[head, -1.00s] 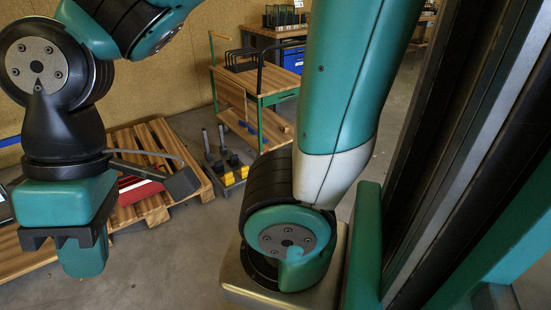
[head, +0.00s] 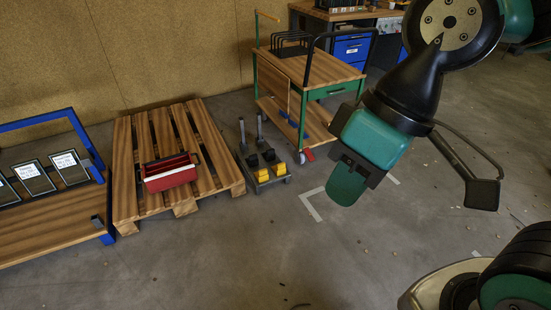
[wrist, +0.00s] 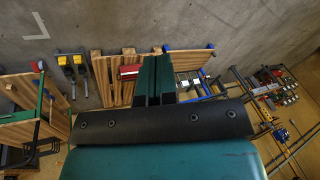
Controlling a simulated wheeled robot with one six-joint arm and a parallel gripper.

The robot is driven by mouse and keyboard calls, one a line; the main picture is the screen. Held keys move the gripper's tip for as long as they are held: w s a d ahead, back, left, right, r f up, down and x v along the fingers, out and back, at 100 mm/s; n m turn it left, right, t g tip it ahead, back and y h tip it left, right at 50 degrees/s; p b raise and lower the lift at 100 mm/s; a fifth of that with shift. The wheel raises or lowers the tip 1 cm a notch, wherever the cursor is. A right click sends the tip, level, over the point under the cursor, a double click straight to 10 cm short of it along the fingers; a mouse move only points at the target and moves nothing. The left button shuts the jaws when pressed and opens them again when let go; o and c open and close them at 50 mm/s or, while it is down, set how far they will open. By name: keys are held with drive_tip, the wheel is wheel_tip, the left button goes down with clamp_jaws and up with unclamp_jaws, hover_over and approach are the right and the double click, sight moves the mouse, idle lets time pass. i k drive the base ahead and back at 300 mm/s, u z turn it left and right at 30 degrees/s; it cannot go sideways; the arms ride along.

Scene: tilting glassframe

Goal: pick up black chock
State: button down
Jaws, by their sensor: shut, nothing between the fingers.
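Two black chocks (head: 252,161) stand at the back of a small grey dolly (head: 264,185) on the floor, with two yellow chocks (head: 261,175) in front of them. The dolly is left of my gripper (head: 345,187) in the head view. The yellow chocks also show at the upper left of the wrist view (wrist: 62,60), with dark shapes just below them. My gripper (wrist: 154,62) is shut and empty, its teal fingers side by side. It hangs in the air, well apart from the chocks.
A wooden pallet (head: 150,130) with a red toolbox (head: 170,172) lies left of the dolly. A wooden trolley (head: 310,68) with green legs stands behind it on the right. A blue-framed bench (head: 50,235) is at far left. The floor in front is clear.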

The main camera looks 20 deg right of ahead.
sight(253, 160)
drive_tip(key=z, duration=0.55)
drive_tip(key=i, duration=2.15)
drive_tip(key=u, duration=0.85)
drive_tip(key=i, duration=0.9)
drive_tip(key=u, duration=0.65)
